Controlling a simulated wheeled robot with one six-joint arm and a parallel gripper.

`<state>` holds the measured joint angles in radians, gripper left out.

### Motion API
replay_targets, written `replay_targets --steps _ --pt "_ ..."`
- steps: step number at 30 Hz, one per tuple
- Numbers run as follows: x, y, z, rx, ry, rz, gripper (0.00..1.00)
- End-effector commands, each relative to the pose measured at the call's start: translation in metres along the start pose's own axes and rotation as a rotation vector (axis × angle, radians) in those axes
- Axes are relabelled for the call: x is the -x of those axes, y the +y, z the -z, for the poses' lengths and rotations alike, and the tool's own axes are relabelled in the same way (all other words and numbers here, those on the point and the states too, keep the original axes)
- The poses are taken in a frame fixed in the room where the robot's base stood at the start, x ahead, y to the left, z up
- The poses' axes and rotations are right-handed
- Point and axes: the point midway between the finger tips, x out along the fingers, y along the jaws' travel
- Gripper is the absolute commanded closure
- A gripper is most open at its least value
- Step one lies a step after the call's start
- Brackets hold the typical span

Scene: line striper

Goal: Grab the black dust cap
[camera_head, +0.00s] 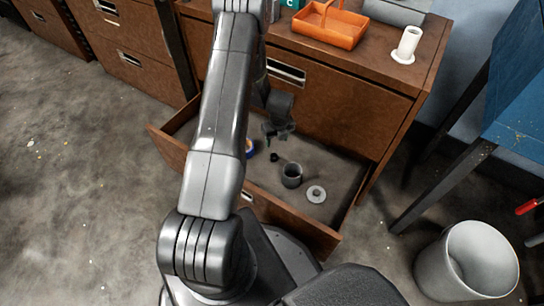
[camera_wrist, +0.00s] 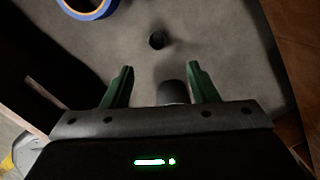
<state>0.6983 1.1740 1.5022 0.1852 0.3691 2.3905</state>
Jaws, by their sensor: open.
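The small black dust cap (camera_head: 273,157) lies on the floor of the open drawer, near its middle. In the wrist view the black cap (camera_wrist: 157,40) sits beyond the fingertips, roughly in line with the gap between them. My gripper (camera_head: 279,133) hangs over the drawer, above and behind the cap in the head view. In the wrist view its two green fingers (camera_wrist: 160,70) stand apart, and the cap is not between them. A dark cylinder (camera_wrist: 172,92) shows between the finger bases, partly hidden by the gripper body.
The drawer (camera_head: 325,228) also holds a dark grey cup (camera_head: 291,176), a pale ring-shaped disc (camera_head: 316,194) and a blue tape roll (camera_head: 249,148), partly behind my arm. The drawer walls surround them. An orange caddy (camera_head: 328,27) and white spool (camera_head: 407,45) stand on the cabinet top.

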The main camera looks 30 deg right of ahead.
Motion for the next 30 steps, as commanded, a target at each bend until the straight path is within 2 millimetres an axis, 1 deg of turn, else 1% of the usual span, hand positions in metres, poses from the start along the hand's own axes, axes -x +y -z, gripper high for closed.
replay_targets --steps 1,3,6,9,12,17,20,24,26,28,30 --pt "-0.013 0.001 0.001 0.001 0.003 -0.002 0.46" --pt "-0.028 0.001 0.001 0.003 0.003 -0.002 0.46" --pt "-0.048 0.001 0.001 0.004 0.002 -0.002 0.46" --pt "-0.062 0.001 0.001 0.004 0.001 -0.002 0.46" --pt "-0.071 0.002 0.001 0.005 0.002 -0.002 0.46" --pt "-0.078 0.002 0.0 0.005 0.001 -0.001 0.46" --pt "-0.089 0.003 0.001 0.006 0.001 -0.002 0.46" --pt "-0.112 0.005 0.002 0.006 0.002 -0.002 0.46" --pt "-0.12 0.004 0.001 0.006 0.002 -0.001 0.46" --pt "-0.125 0.004 0.001 0.006 0.001 -0.001 0.46" --pt "-0.126 0.004 0.001 0.006 0.0 -0.001 0.46"
